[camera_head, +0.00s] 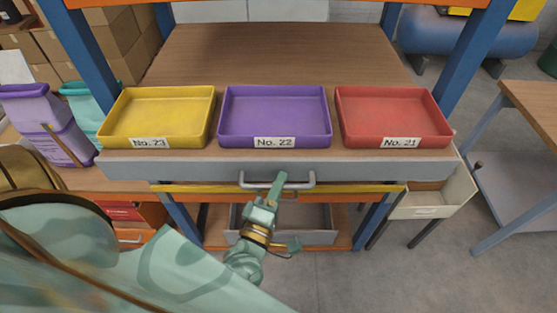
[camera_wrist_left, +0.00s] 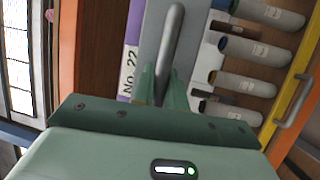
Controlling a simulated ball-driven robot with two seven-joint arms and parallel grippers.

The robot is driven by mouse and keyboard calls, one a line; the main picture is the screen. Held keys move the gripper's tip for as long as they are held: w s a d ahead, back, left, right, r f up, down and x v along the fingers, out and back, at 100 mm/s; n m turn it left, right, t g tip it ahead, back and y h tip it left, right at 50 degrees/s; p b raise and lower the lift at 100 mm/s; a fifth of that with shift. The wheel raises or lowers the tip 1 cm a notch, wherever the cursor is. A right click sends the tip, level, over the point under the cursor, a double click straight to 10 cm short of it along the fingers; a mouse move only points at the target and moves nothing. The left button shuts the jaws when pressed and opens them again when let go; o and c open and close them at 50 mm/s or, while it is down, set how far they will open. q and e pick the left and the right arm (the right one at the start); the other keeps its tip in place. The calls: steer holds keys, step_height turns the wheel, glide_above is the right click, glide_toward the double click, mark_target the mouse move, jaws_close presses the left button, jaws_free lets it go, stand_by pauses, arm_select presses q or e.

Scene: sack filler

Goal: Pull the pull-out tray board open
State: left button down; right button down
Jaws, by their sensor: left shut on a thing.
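The pull-out tray board (camera_head: 130,168) has a wooden top and a long grey front, and its front stands forward of the blue posts. A pale bar handle (camera_head: 306,182) sits at the middle of that front; it also shows in the left wrist view (camera_wrist_left: 172,40). My left gripper (camera_head: 274,192) is shut on the handle, with the bar between its fingers in the left wrist view. On the board stand a yellow tray (camera_head: 158,117) marked No. 23, a purple tray (camera_head: 275,114) marked No. 22 and a red tray (camera_head: 393,115) marked No. 21. My right gripper is out of view.
Below the board are a yellow rail (camera_head: 380,188) and a low grey drawer (camera_head: 320,236). A cream bin (camera_head: 440,195) is at the lower right, near a side table (camera_head: 530,105). The floor in front is clear.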

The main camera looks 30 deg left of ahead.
arm_select(q)
steer(key=shift+s+d, duration=0.45)
steer(key=shift+s, duration=0.3)
steer(key=shift+s+d, duration=0.45)
steer(key=shift+s, duration=0.25)
steer(key=c, duration=1.7)
jaws_free()
steer(key=b+v, duration=0.3)
steer(key=v, duration=1.3)
steer(key=shift+s, duration=0.2)
steer(key=shift+a, duration=0.1)
